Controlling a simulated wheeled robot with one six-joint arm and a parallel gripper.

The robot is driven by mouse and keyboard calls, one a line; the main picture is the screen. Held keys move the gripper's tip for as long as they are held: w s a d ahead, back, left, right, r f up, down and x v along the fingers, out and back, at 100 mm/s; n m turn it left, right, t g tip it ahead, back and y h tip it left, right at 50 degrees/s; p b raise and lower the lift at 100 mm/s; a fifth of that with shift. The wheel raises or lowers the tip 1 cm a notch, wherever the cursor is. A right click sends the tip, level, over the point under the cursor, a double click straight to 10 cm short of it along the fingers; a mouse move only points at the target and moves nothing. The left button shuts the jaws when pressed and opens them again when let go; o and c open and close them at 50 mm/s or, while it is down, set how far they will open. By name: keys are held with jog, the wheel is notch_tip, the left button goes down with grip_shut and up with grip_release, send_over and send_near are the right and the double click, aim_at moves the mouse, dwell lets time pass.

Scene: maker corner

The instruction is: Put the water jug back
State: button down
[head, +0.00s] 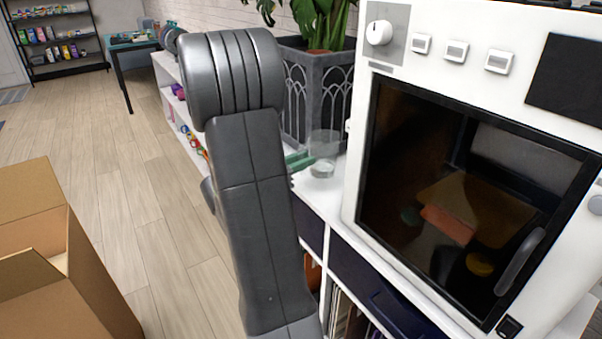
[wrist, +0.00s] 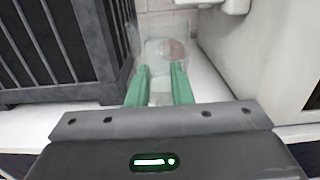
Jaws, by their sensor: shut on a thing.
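The water jug (head: 325,147) is a clear, see-through vessel on the white shelf top, between the dark planter and the white machine. In the wrist view the jug (wrist: 163,60) is just beyond and between the green fingertips. My gripper (wrist: 159,82) is shut on the jug. In the head view my gripper's green fingers (head: 300,160) reach the jug from the left, and my grey arm hides most of the gripper. The jug looks upright, at or very near the shelf surface; I cannot tell whether its base touches.
The dark planter (head: 318,92) with a leafy plant stands close on one side. The white machine (head: 480,150) with a dark glass door stands close on the other. The white shelf unit (head: 312,190) runs below. An open cardboard box (head: 50,265) is on the floor at left.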

jog(key=shift+f, duration=1.45)
jog(key=shift+f+b, duration=0.1)
jog(key=shift+b, duration=0.25)
jog(key=shift+f, duration=0.15)
jog(key=c, duration=1.3)
grip_release()
jog(key=shift+r, duration=0.3)
jog(key=p+v, duration=0.1)
jog(key=v, duration=1.1)
jog(key=shift+f, duration=0.15)
